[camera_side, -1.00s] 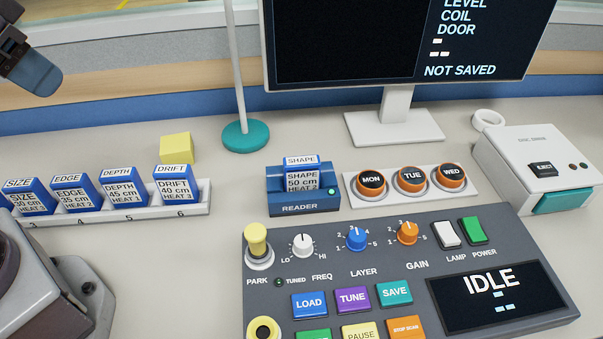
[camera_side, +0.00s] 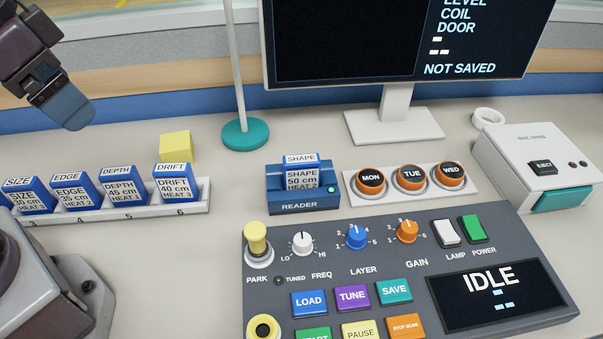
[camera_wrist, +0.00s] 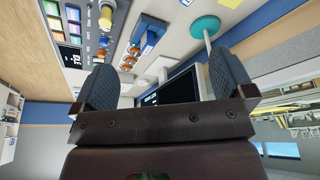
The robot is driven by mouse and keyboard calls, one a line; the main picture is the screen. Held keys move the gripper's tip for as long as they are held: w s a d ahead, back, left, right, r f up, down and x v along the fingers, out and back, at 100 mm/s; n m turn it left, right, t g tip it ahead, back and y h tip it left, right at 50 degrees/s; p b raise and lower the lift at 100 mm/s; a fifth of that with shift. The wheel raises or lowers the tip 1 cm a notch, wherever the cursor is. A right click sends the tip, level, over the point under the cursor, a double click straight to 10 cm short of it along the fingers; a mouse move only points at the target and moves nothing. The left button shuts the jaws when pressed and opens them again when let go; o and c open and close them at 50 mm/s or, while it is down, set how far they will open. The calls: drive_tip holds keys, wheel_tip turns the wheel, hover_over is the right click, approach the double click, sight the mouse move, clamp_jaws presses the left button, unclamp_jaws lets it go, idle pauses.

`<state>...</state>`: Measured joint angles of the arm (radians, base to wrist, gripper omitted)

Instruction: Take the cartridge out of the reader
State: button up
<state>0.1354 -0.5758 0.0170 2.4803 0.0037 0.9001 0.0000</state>
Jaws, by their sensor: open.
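The cartridge (camera_side: 302,178), blue with a white label reading SHAPE 50 cm, stands upright in the blue reader (camera_side: 312,203) at the middle of the desk. A small green light shows on the reader's front. My gripper (camera_side: 72,112) is at the upper left in the side view, above the cartridge rack and well away from the reader. In the wrist view my gripper (camera_wrist: 160,88) has its two fingers wide apart with nothing between them. The reader also shows small in the wrist view (camera_wrist: 150,33), near the top.
A white rack (camera_side: 140,212) at left holds several similar blue cartridges. A teal-footed pole (camera_side: 244,134) stands behind the reader, with the monitor (camera_side: 395,120) to its right. Orange buttons (camera_side: 411,179) sit right of the reader, the control panel (camera_side: 380,270) in front.

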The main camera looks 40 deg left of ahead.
sight(302, 165)
drive_tip(key=w+d+f+m+t+y, duration=0.2)
drive_tip(key=w+d+f+m+y, duration=0.2)
drive_tip(key=w+f+m, duration=0.3)
drive_tip(key=w+d+f+m+t+y, duration=0.2)
drive_tip(key=w+d+f+m+y, duration=0.2)
drive_tip(key=w+f+m, duration=0.3)
drive_tip(key=w+d+f+m+t+y, duration=0.2)
drive_tip(key=w+d+f+m+y, duration=0.3)
drive_tip(key=w+f+m, duration=0.2)
drive_tip(key=shift+w+m+y, duration=0.3)
drive_tip(key=shift+w+m, duration=0.5)
drive_tip(key=shift+w, duration=0.1)
drive_tip(key=w+d+r+m+t, duration=0.3)
drive_tip(key=f, duration=0.7)
drive_tip(key=shift+a, duration=0.35)
drive_tip(key=x, duration=0.5)
drive_tip(key=shift+w, duration=0.1)
drive_tip(key=c, duration=1)
